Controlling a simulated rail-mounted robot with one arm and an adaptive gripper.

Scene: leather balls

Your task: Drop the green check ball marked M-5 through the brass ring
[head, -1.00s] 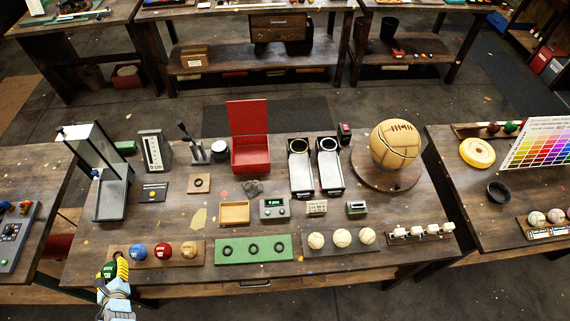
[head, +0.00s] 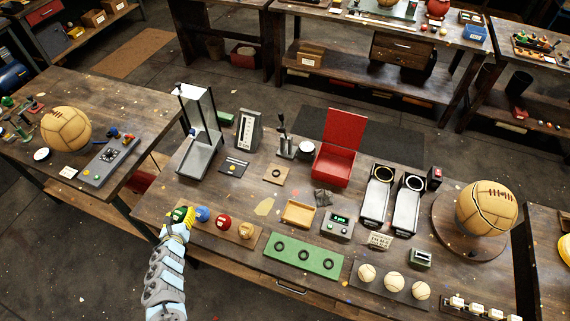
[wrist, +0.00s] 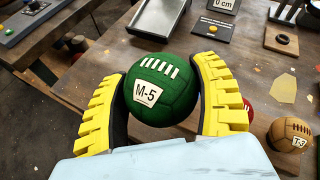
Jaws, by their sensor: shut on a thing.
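The green ball marked M-5 (wrist: 160,92) sits between the two yellow fingers of my gripper (wrist: 162,75), which is shut on it. Its label and white stitches face the wrist camera. In the head view the green ball (head: 179,213) is partly covered by my gripper (head: 184,217), at the left end of the ball rack (head: 240,238). I cannot tell whether the ball is clear of the rack. I cannot pick out a brass ring for certain. Dark rings top two chutes (head: 381,172), and a small ring lies on a wooden tile (head: 277,174).
A blue ball (head: 202,214), red ball (head: 223,222) and tan ball (head: 246,230) stand in the rack. A tall metal frame (head: 199,128), gauge (head: 248,130), red box (head: 333,165) and green ring tray (head: 303,256) stand on the bench. A large stitched ball (head: 487,208) is at right.

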